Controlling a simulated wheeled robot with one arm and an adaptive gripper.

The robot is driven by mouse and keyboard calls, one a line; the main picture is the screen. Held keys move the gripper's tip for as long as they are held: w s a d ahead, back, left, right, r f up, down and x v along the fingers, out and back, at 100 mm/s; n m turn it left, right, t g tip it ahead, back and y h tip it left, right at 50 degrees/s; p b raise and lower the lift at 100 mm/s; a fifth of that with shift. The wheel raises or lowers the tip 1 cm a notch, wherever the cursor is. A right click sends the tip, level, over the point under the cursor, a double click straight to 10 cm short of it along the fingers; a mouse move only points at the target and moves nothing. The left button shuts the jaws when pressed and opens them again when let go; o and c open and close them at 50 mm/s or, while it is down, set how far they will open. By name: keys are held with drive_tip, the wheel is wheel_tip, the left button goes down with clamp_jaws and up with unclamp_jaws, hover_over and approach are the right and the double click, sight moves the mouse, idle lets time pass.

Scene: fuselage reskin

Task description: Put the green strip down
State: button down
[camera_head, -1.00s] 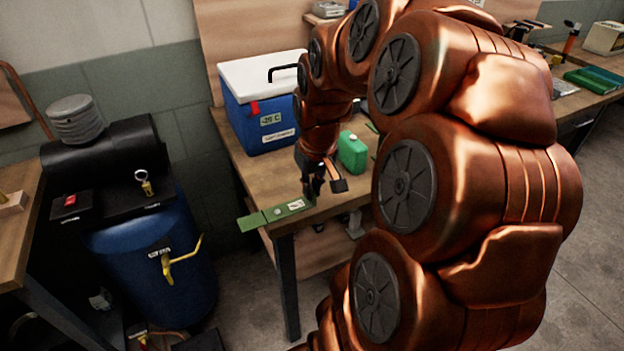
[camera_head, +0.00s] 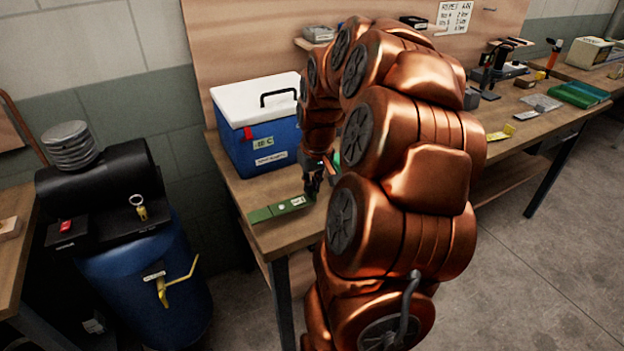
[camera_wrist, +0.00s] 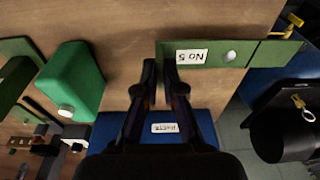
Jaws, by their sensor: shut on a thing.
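The green strip (camera_head: 278,209) is long and flat, with a white "NO 5" label and a pale round spot. My gripper (camera_head: 312,190) is shut on its right end in the head view. In the wrist view, the fingertips (camera_wrist: 160,68) meet at the strip's (camera_wrist: 205,53) near edge, beside the label. The strip lies level over the front left corner of the wooden bench (camera_head: 300,226). I cannot tell whether it touches the top. In the wrist view its far end reaches past the bench edge.
A blue cooler with white lid (camera_head: 258,125) stands behind the strip. A blue barrel (camera_head: 150,285) with a black tank above is left of the bench, across a gap. Bare wood lies around the strip.

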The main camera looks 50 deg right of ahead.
drive_tip(key=w+d, duration=0.2)
drive_tip(key=w+d+p, duration=0.1)
drive_tip(key=d, duration=0.1)
drive_tip(key=shift+w+f, duration=0.2)
drive_tip(key=shift+w, duration=0.2)
drive_tip(key=shift+f+p, duration=1.05)
drive_tip(key=shift+f, duration=0.55)
drive_tip(key=shift+d+f, duration=0.1)
drive_tip(key=shift+f, duration=0.1)
drive_tip(key=shift+f+b, duration=0.2)
drive_tip(key=shift+b, duration=0.1)
drive_tip(key=c, duration=1.3)
unclamp_jaws()
drive_tip(key=shift+r, duration=0.1)
drive_tip(key=shift+r+p, duration=0.25)
drive_tip(key=shift+p, duration=0.1)
drive_tip(key=r+b, duration=0.1)
drive_tip(key=r, duration=0.3)
drive_tip(key=s+r+b, duration=0.1)
drive_tip(key=r, duration=0.2)
drive_tip(key=r+b, duration=0.1)
drive_tip(key=r, duration=0.3)
drive_tip(key=shift+s+a+r, duration=0.3)
drive_tip(key=shift+s+r, duration=0.05)
